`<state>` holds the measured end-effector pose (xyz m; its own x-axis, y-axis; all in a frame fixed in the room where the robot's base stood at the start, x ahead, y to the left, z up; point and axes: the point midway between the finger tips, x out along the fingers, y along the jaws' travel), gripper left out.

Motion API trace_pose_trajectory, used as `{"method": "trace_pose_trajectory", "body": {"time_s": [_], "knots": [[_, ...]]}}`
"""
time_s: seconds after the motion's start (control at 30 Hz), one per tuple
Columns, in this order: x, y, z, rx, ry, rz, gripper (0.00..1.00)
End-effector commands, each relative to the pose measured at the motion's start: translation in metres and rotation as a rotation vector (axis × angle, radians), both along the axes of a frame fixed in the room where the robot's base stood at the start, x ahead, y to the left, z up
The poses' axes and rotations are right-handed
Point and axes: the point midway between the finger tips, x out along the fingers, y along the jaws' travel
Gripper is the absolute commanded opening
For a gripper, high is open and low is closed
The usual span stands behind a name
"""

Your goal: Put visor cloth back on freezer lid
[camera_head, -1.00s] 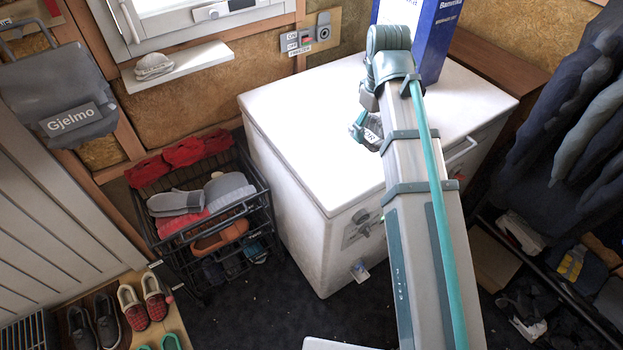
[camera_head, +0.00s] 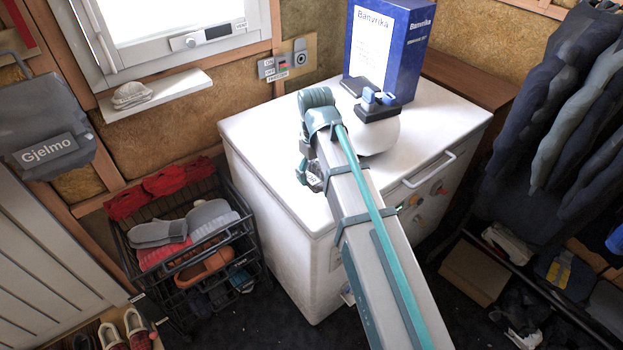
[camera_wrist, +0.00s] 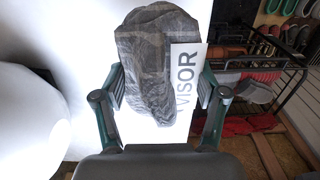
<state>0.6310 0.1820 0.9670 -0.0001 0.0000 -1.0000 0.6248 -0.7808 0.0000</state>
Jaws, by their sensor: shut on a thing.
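The visor cloth (camera_wrist: 150,60) is a crumpled dark grey cloth with a white tag reading "VISOR". In the wrist view my gripper (camera_wrist: 160,88) is shut on it, a finger at each side. The freezer (camera_head: 285,245) is a white chest with a flat white lid (camera_head: 262,125). In the head view my gripper (camera_head: 312,172) is over the front-left part of the lid, mostly hidden by my arm; only a bit of the tag shows. I cannot tell whether the cloth touches the lid.
A white rounded object (camera_head: 380,135) with black and blue parts stands on the lid right of my arm. A tall blue box (camera_head: 410,50) stands behind it. A black wire basket (camera_head: 190,240) with shoes stands left of the freezer. The lid's left part is clear.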

Motion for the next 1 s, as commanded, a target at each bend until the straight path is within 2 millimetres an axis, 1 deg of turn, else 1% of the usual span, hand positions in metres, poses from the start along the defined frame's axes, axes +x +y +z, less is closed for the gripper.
{"method": "trace_pose_trajectory", "body": {"time_s": [0.03,0.1,0.2,0.47,0.53,0.7,0.8,1.0], "knots": [[0.007,0.002,-0.007,-0.002,0.004,0.0,0.39],[0.015,0.004,-0.017,-0.001,0.003,0.0,0.39],[0.023,0.006,-0.028,0.0,0.002,0.0,0.39],[0.031,0.008,-0.039,0.0,0.0,0.0,0.39],[0.036,0.01,-0.045,0.0,0.002,0.0,0.39],[0.034,0.009,-0.067,0.0,0.002,0.001,0.39],[0.034,0.009,-0.075,-0.001,0.001,0.001,0.39],[0.035,0.009,-0.076,0.0,0.0,0.001,0.39]]}}
